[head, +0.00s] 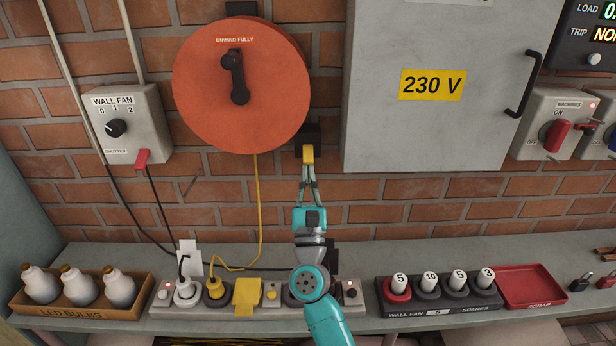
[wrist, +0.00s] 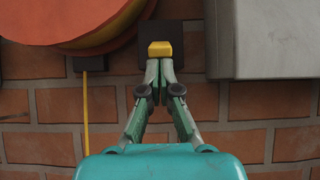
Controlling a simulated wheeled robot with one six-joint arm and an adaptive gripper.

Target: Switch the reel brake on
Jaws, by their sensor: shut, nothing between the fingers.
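The orange cable reel (head: 235,115) hangs on the brick wall, marked UNWIND FULLY, with a black crank on its face. At its lower right is a black wall block (head: 310,136) with a small yellow lever or knob (head: 307,154), which I take for the reel brake. In the wrist view the yellow knob (wrist: 160,48) sits at the front of the block. My gripper (head: 308,170) is shut and empty, pointing up. Its fingertips (wrist: 160,66) are right under the knob. I cannot tell whether they touch it.
A grey 230 V cabinet (head: 420,130) stands right of the brake. A yellow cable (head: 258,200) hangs from the reel to a socket strip (head: 270,300) on the shelf. A WALL FAN switch box (head: 125,125) is at left. Bare brick lies around my gripper.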

